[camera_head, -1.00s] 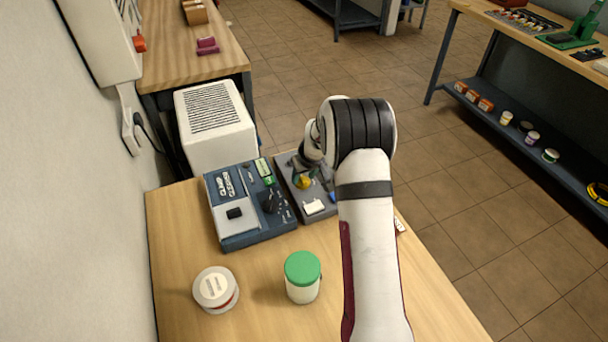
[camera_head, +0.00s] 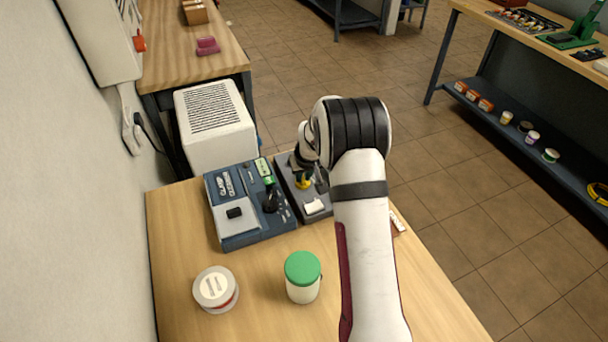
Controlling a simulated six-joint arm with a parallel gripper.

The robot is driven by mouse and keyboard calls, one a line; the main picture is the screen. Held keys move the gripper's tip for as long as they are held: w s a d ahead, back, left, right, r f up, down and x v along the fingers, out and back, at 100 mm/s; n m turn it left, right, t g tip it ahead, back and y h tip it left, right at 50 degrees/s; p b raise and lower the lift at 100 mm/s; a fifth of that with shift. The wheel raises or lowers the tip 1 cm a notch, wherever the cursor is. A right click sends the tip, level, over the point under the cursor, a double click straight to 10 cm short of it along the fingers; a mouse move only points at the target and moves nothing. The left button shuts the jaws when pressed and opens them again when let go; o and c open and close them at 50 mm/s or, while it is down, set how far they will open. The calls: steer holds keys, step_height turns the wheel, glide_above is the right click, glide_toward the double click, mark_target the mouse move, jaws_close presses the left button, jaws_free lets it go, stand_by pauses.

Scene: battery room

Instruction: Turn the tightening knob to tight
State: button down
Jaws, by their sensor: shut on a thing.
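A dark grey fixture (camera_head: 291,187) stands on the wooden bench to the right of a blue clamp box (camera_head: 252,227). I cannot read the knob's angle or any tight mark. A black knob (camera_head: 270,202) on the blue box stands to the left, apart from my gripper.
A white block (camera_head: 314,207) lies at the fixture's front. A green-lidded jar (camera_head: 302,270) and a white round tub (camera_head: 215,288) stand at the front of the bench. A white vented unit (camera_head: 214,122) is behind.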

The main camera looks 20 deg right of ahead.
steer(key=m, duration=0.2)
steer(key=m+h, duration=0.1)
steer(key=m, duration=0.1)
steer(key=shift+a+g+h, duration=0.2)
steer(key=shift+g+h, duration=0.1)
steer(key=m, duration=0.2)
steer(key=m+g+h, duration=0.1)
steer(key=m, duration=0.1)
steer(key=shift+w+a, duration=0.15)
steer(key=shift+w, duration=0.05)
steer(key=m+g+h, duration=0.1)
steer(key=m, duration=0.3)
steer(key=shift+w+a, duration=0.1)
steer(key=shift+w, duration=0.05)
steer(key=shift+w+m+g, duration=0.1)
steer(key=shift+m+g, duration=0.8)
steer(key=shift+m, duration=1)
steer(key=c, duration=0.9)
jaws_free()
steer(key=shift+o, duration=0.2)
